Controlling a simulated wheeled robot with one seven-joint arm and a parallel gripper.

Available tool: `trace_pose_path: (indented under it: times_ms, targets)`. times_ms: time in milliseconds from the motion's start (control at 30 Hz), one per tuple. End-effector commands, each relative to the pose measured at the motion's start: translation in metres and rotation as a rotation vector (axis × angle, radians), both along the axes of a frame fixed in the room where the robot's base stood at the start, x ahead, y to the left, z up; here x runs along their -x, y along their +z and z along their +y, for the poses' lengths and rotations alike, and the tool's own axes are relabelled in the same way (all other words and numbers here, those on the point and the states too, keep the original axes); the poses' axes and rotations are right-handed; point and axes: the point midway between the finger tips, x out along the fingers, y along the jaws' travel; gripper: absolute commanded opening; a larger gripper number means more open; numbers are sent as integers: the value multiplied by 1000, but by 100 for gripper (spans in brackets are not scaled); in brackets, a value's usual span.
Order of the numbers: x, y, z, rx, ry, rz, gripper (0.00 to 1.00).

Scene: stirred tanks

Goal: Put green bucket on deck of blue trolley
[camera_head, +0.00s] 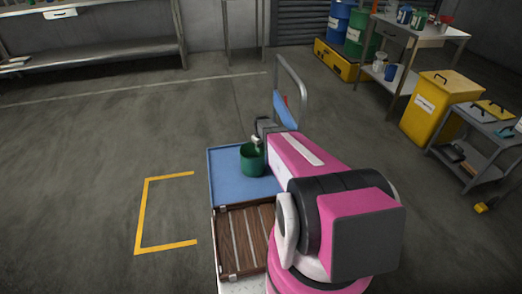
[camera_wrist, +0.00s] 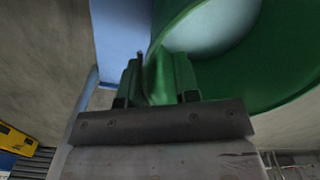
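The green bucket (camera_head: 252,162) is upright over the blue deck of the blue trolley (camera_head: 226,188), near the deck's middle. Whether its base touches the deck cannot be told. My gripper (camera_head: 258,143) reaches to the bucket's far rim from the right, partly hidden by my pink arm. In the wrist view, my gripper (camera_wrist: 158,78) has its fingers on both sides of the green bucket's wall (camera_wrist: 265,75), shut on it. The pale inside of the bucket shows at the top. The blue deck (camera_wrist: 118,30) shows beside it.
The trolley's grey handle (camera_head: 304,92) stands behind the deck. A yellow floor marking (camera_head: 142,215) lies left of the trolley on open floor. A yellow bin (camera_head: 437,105), grey tables (camera_head: 410,35) and drums on a yellow pallet (camera_head: 338,62) stand at the right.

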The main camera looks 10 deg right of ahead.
Motion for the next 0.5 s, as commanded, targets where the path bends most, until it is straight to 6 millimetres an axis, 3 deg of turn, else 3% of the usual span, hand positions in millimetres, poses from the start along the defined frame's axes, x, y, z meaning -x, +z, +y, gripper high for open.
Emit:
trace_pose_path:
  times_ms: [300, 500]
  targets:
    - [2, 64, 0, 0, 0, -2, 29]
    - [1, 95, 0, 0, 0, -1, 29]
